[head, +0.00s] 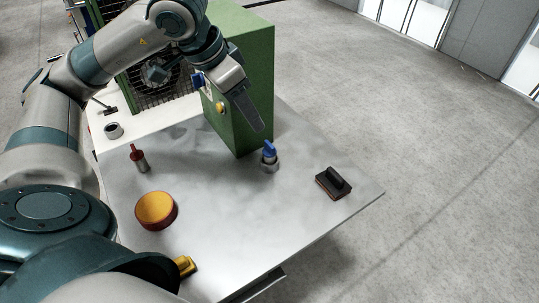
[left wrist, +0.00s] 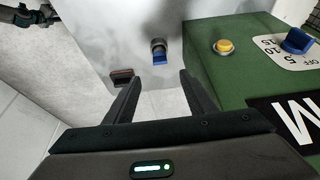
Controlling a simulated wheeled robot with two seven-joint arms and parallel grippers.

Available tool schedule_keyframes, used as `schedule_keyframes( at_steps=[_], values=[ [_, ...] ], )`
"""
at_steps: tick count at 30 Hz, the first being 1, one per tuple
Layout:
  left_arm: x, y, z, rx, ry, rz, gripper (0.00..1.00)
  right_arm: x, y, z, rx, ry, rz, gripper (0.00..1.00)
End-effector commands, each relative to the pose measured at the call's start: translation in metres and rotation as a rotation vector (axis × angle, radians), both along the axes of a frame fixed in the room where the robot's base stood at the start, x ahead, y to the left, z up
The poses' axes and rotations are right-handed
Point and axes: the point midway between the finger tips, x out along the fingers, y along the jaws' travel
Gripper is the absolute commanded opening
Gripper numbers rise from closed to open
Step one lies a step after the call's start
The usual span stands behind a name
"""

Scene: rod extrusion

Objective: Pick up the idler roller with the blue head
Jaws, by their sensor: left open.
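The idler roller with the blue head (head: 269,151) stands upright on the grey tabletop, close to the front corner of a green machine. In the left wrist view the blue-headed roller (left wrist: 160,52) shows beyond the fingertips, roughly centred between them. My left gripper (head: 257,122) hangs beside the green machine, above and slightly left of the roller and apart from it. In the left wrist view the left gripper (left wrist: 157,86) has its two fingers spread with nothing between them. My right gripper is not visible.
The green machine (head: 254,75) with a yellow button stands close beside my left gripper. A red-headed roller (head: 137,157), a yellow-topped round container (head: 156,210), a black block with a handle (head: 333,183) and a yellow object (head: 186,265) are on the table (head: 230,230). Its middle is clear.

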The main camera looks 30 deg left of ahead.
Motion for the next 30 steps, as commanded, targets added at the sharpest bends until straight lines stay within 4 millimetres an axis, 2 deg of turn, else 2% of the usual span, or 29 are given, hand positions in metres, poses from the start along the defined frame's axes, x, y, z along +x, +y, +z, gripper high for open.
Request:
schedule_keyframes(
  at_steps=[9, 15, 21, 30],
  values=[
    [0.019, -0.008, -0.051, -0.001, 0.006, 0.0, 0.5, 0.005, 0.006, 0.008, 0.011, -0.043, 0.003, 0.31],
    [0.03, -0.013, -0.078, -0.001, 0.003, 0.0, 0.5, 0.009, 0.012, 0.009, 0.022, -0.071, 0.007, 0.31],
    [0.034, -0.014, -0.088, 0.0, 0.0, 0.0, 0.5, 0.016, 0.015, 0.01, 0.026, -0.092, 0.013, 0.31],
    [0.034, -0.014, -0.089, 0.0, 0.0, 0.0, 0.5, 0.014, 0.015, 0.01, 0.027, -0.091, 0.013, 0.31]
  ],
)
